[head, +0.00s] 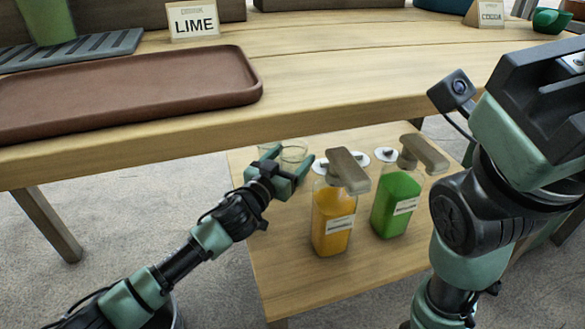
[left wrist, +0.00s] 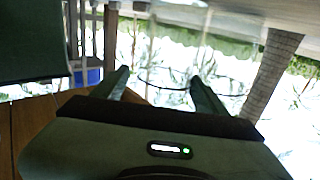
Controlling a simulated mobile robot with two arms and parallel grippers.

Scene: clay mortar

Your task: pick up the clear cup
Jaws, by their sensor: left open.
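A clear cup (head: 293,152) stands on the lower wooden shelf, partly behind my left gripper (head: 287,165). Another clear rim shows just left of it. My left gripper is open, its fingers pointing away at the near side of the cup. In the left wrist view the two fingers of my left gripper (left wrist: 163,88) are spread apart. A thin curved line crosses between and beyond them, perhaps the cup's rim; I cannot tell whether the fingers touch it. My right arm is at the right edge of the head view; its fingertips are not visible.
On the lower shelf (head: 290,285), an orange pump bottle (head: 333,222) and a green pump bottle (head: 397,206) stand right of the left gripper. The upper table (head: 340,75) overhangs the cups and holds a brown tray (head: 130,90) and a LIME sign (head: 193,20).

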